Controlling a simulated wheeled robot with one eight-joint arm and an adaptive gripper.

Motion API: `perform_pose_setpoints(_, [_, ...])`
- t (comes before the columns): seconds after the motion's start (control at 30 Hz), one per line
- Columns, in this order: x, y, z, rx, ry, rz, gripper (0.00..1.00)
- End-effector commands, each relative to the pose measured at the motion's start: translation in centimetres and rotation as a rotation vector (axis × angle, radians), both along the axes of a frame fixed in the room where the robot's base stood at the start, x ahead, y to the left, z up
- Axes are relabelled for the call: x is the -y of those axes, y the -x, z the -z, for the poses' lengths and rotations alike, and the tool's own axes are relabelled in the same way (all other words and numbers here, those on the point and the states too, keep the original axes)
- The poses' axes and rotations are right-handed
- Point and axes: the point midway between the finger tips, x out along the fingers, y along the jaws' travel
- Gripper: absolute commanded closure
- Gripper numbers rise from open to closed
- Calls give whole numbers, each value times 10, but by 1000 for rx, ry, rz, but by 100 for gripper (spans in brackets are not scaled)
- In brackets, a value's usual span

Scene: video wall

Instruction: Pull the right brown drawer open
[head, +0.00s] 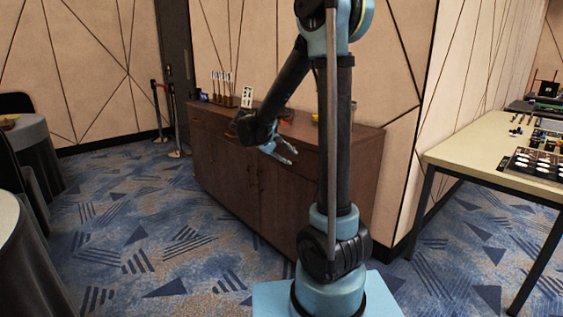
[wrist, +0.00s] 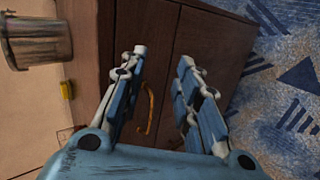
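The brown cabinet (head: 225,170) stands against the wall in the head view, with a row of drawers above its doors. The right drawer is largely behind my arm and gripper there, and it looks closed. In the wrist view a brown drawer front (wrist: 150,15) fills the middle, with a curved brass-coloured handle (wrist: 150,108) on it. My gripper (head: 294,154) is in front of the cabinet's upper right part. It also shows in the wrist view (wrist: 163,57), open and empty, its fingers spread apart. The handle appears between the fingers; I see no contact.
A metal bucket-like container (wrist: 36,42) and a small yellow object (wrist: 66,90) are left in the wrist view. Several bottles or small items stand on the cabinet top. A beige table (head: 470,150) is at right; patterned carpet lies clear before the cabinet.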

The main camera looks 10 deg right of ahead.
Motion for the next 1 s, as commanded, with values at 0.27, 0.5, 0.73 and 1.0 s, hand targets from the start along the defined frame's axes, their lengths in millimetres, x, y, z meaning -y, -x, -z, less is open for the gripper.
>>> perform_pose_setpoints(0.27, [-51,-53,14,58,146,-56,70])
perform_pose_setpoints(0.5, [-99,-87,33,119,263,-99,70])
perform_pose_setpoints(0.73, [-129,-101,46,162,335,-122,70])
perform_pose_setpoints(1.0, [-127,-108,52,171,351,-124,70])
